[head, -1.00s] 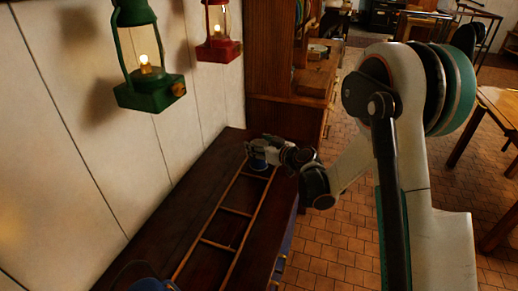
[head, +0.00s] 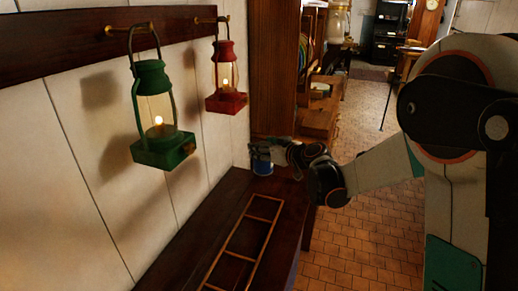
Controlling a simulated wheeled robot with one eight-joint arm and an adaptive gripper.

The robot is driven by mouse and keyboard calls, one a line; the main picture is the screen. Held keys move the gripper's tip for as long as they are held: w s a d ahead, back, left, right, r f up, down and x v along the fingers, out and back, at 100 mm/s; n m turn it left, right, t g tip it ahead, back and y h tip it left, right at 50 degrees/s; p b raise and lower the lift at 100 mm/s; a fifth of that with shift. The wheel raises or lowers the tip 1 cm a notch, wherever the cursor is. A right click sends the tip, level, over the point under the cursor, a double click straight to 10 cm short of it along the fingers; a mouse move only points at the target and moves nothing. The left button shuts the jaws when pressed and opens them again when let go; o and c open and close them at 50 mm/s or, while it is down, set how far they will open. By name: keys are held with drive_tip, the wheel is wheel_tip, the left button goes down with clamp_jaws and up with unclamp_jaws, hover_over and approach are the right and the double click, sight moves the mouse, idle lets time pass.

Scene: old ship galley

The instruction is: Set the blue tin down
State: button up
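The blue tin (head: 261,165) is small in the head view, at the far end of the dark wooden counter (head: 205,241), close to the wall. My gripper (head: 262,152) is at the tin's upper part and appears shut on it. The fingers are small and dark here. The tin is beyond the far end of a divided wooden frame (head: 248,228) that lies on the counter. I cannot tell whether the tin's base touches the counter or hangs just above it.
A green lantern (head: 163,146) and a red lantern (head: 227,102) hang from a wall rail (head: 75,38) above the counter. A tall wooden cabinet side (head: 275,70) stands behind the tin. Open tiled floor (head: 350,235) lies to the right.

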drive_tip(key=shift+r, duration=0.35)
drive_tip(key=shift+d, duration=0.1)
